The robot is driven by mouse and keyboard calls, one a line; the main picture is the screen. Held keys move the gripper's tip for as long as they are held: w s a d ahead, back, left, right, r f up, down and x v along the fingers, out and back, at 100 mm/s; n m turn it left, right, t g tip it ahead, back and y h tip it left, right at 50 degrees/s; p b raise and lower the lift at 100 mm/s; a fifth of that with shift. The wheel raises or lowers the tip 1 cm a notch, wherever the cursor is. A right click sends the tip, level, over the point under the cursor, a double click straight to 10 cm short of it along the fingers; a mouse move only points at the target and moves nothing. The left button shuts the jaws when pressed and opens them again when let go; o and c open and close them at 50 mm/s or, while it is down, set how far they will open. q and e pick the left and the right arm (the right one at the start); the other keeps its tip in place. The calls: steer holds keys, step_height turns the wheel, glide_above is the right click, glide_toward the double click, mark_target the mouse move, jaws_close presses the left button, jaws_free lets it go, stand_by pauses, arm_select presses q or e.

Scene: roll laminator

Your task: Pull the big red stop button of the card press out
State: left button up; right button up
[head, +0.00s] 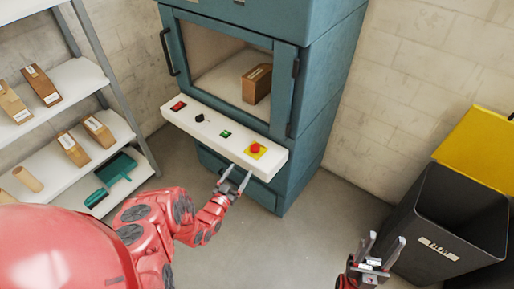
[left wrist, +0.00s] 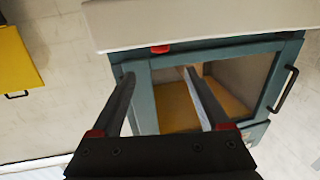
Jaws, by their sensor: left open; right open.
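The stop button (head: 255,148) is a red round knob on a yellow square, at the right end of the white control panel (head: 272,162). The panel juts from the front of the teal card press (head: 324,85). In the left wrist view a small part of the red button (left wrist: 160,49) shows at the edge of the white panel (left wrist: 200,22). My left gripper (head: 239,169) is open and empty, at the panel's front edge just short of the button, apart from it. Its fingers (left wrist: 158,76) straddle the button's line in the wrist view. My right gripper (head: 386,240) is open and empty, low at the right.
The panel also carries a red switch (head: 179,106), a black knob (head: 200,118) and a green button (head: 226,134). A brown box (head: 257,84) sits behind the press window. Shelves (head: 72,90) stand left, a black bin (head: 440,215) with yellow lid right. Floor between is clear.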

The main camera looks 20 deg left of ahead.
mark_target(253, 151)
arm_select(q)
steer(key=w+b, duration=0.1)
steer(key=w, duration=0.1)
steer(key=w+b, duration=0.1)
steer(key=w, duration=0.1)
steer(key=w+d+b, duration=0.1)
steer(key=w, duration=0.1)
steer(key=shift+w+f, duration=0.3)
steer(key=shift+f, duration=0.05)
steer(key=w, duration=0.3)
steer(key=w+b, duration=0.1)
steer(key=shift+w+d+r, duration=0.3)
steer(key=shift+w+d, duration=0.05)
steer(key=shift+w+d+f+b, duration=0.15)
steer(key=shift+w+b, duration=0.25)
steer(key=shift+w, duration=1.05)
jaws_close()
